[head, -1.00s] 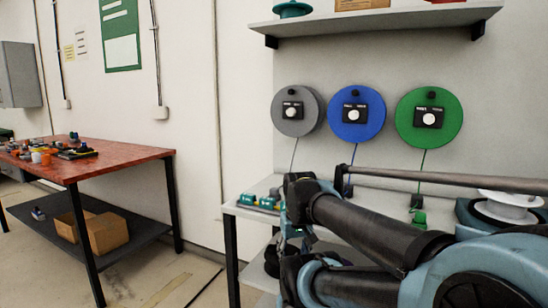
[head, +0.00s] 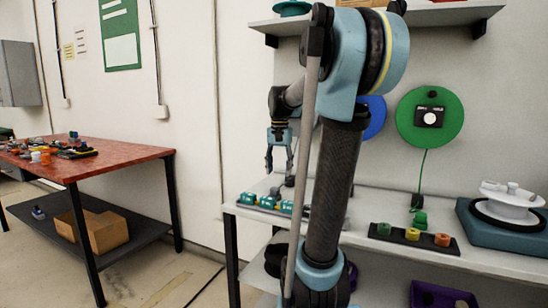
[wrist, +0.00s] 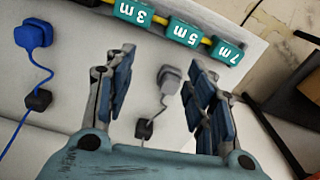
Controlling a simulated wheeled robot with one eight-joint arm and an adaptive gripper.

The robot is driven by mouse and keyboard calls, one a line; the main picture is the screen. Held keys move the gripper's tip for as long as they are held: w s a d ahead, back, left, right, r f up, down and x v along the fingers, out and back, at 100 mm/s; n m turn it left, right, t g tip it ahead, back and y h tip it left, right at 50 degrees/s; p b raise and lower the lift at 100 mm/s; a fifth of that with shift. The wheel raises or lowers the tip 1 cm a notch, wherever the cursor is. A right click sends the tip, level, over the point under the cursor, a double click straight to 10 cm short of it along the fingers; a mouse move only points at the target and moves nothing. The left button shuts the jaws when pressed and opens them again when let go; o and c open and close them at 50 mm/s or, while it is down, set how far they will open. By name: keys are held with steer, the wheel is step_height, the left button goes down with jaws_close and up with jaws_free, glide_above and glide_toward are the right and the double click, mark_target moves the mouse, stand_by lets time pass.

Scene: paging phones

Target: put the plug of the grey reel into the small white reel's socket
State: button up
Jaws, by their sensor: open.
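The grey plug (wrist: 170,78) lies on the pale bench in the wrist view, its light cord running to a small dark block (wrist: 144,128). My gripper (wrist: 162,72) is open, with its fingers on either side of the plug in the picture and apart from it. In the head view my gripper (head: 279,166) hangs pointing down above the bench's left end. The grey reel is hidden behind my arm. The small white reel (head: 509,207) sits on a teal base (head: 500,238) at the bench's right. I cannot clearly make out its socket.
A blue plug (wrist: 33,34) lies left of the grey one. Teal blocks marked 3m, 5m and 7m (wrist: 190,32) line the bench edge. A green reel (head: 430,105) hangs on the wall. A shelf (head: 450,15) overhangs.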

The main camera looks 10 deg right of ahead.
steer(key=m, duration=0.2)
glide_toward(275, 188)
steer(key=shift+g, duration=0.3)
steer(key=f, duration=0.9)
steer(key=shift+w+a, duration=0.1)
steer(key=shift+w, duration=0.15)
steer(key=c, duration=0.9)
steer(key=shift+r, duration=11.5)
steer(key=shift+s+d, duration=1.8)
steer(key=shift+d, duration=1.4)
steer(key=shift+s+d, duration=1.75)
steer(key=shift+d, duration=1.45)
steer(key=shift+s+d, duration=1.8)
steer(key=shift+d, duration=1.4)
